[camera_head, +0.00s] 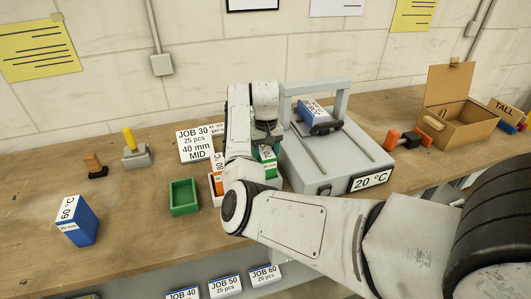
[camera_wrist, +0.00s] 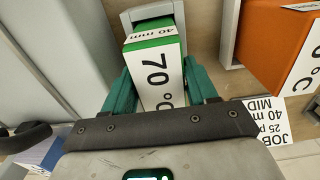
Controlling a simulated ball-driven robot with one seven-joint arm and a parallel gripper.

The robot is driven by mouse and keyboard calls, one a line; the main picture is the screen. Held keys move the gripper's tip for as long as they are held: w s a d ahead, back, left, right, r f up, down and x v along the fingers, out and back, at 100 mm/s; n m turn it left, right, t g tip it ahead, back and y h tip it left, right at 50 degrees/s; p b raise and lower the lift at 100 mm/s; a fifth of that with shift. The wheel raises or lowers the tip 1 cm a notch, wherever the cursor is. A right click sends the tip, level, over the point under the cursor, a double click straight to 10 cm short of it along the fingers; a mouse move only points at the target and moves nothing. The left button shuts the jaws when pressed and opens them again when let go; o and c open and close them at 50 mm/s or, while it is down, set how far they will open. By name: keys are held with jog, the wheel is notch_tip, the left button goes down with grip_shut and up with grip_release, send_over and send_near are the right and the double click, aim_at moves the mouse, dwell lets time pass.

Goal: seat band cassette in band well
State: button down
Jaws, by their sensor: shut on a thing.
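My gripper (camera_head: 266,137) is shut on a white and green band cassette (camera_head: 267,157), beside the left side of the grey machine. The wrist view shows the cassette (camera_wrist: 157,75) marked 70 °C and 40 mm, between the green fingers of my gripper (camera_wrist: 160,90). A grey U-shaped holder (camera_wrist: 130,17), which looks like the band well, is around the cassette's far end. I cannot tell how deep the cassette sits in it. My arm hides part of this area in the head view.
The grey machine (camera_head: 325,165), marked 20 °C, has a raised frame and a blue-white box (camera_head: 313,110) on top. An orange cassette (camera_head: 216,183) stands left of my gripper, near an empty green tray (camera_head: 184,197). A blue cassette (camera_head: 75,222) stands far left. A JOB 30 card (camera_head: 194,146) stands behind.

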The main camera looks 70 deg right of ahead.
jog(key=shift+f, duration=0.15)
jog(key=shift+c, duration=1.6)
grip_release()
jog(key=shift+f, duration=0.1)
notch_tip(320, 180, up, 12)
jog(key=shift+s, duration=0.15)
